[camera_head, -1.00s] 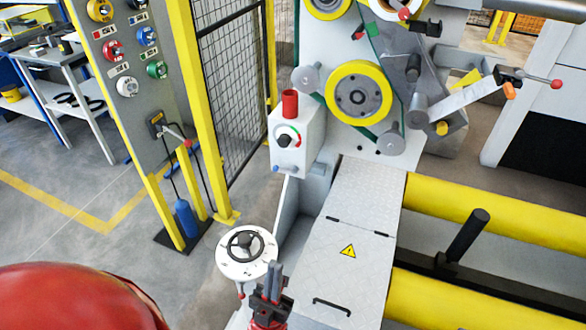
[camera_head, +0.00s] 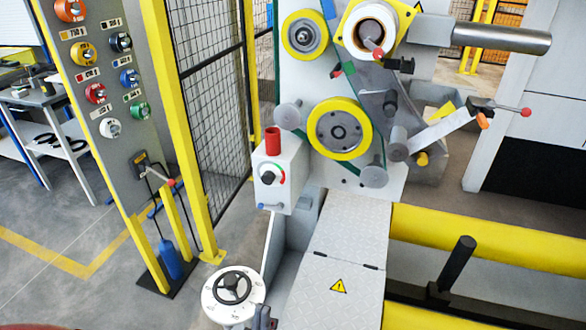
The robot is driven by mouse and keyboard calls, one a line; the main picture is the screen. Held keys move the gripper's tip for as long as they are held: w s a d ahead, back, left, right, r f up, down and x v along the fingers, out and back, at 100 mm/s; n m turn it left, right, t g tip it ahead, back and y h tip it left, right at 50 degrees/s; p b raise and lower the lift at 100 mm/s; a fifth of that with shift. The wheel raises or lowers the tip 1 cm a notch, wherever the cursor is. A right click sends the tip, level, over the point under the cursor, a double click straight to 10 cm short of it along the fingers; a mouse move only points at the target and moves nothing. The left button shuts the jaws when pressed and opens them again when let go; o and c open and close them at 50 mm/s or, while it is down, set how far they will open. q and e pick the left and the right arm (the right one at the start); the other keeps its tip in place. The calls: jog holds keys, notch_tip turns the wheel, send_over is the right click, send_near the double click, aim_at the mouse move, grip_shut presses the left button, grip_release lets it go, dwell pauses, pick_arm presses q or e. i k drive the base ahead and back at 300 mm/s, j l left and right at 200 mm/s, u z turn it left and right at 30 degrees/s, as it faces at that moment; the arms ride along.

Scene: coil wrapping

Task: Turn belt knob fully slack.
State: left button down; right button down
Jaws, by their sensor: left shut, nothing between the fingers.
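A small dark knob (camera_head: 268,178) sits on a round dial with a red and green scale. The dial is on the front of a white box (camera_head: 288,195) left of the machine's yellow-rimmed wheel. I cannot make out exactly where the knob points. A red cylinder (camera_head: 272,141) stands on top of the box. My left gripper (camera_head: 262,318) shows only partly at the bottom edge. It is shut and empty, well below the knob and apart from it, just right of the handwheel. My right gripper is not in view.
A white handwheel (camera_head: 233,289) with a dark hub stands beside my left gripper. A yellow-framed mesh fence (camera_head: 222,120) and a panel of coloured knobs (camera_head: 100,90) stand left. A lever with a red ball (camera_head: 526,112) sticks out at right. Space in front of the box looks clear.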

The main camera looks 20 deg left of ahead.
aim_at(267, 178)
jog(key=i+j+u, duration=0.2)
jog(key=j, duration=0.3)
jog(key=i+j+u, duration=0.2)
jog(key=i+j, duration=0.2)
jog(key=j, duration=0.05)
